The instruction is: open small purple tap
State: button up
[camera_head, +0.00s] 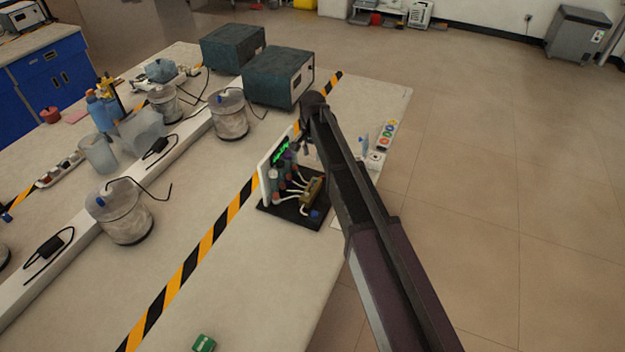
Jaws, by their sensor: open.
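A small rig with a white upright panel (265,186) stands on a black base plate (283,212) on the table. Several small coloured taps and pale tubes sit on it, with a brass-coloured block (313,190) in front. A small purple part (288,156), which looks like the purple tap, shows at the rig's far end; its handle position is too small to tell. My gripper (302,148) hangs from the arm's end beside this purple part, open. My arm hides part of the area to the right, and I cannot tell whether the fingers touch the tap.
Two dark boxes (278,77) stand behind the rig. Glass vessels (229,115) with black cables stand to the left. A striped tape line (190,265) runs along the table. A panel with coloured buttons (385,133) lies right of my arm. The front tabletop is mostly clear, with a small green object (204,343).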

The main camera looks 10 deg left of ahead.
aim_at(312, 183)
jog(key=shift+f, duration=0.2)
dwell(0.3)
notch_tip(312, 183, down, 13)
jog(key=b, duration=1.3)
jog(key=shift+f+b, duration=0.2)
jog(key=shift+b, duration=0.2)
grip_shut()
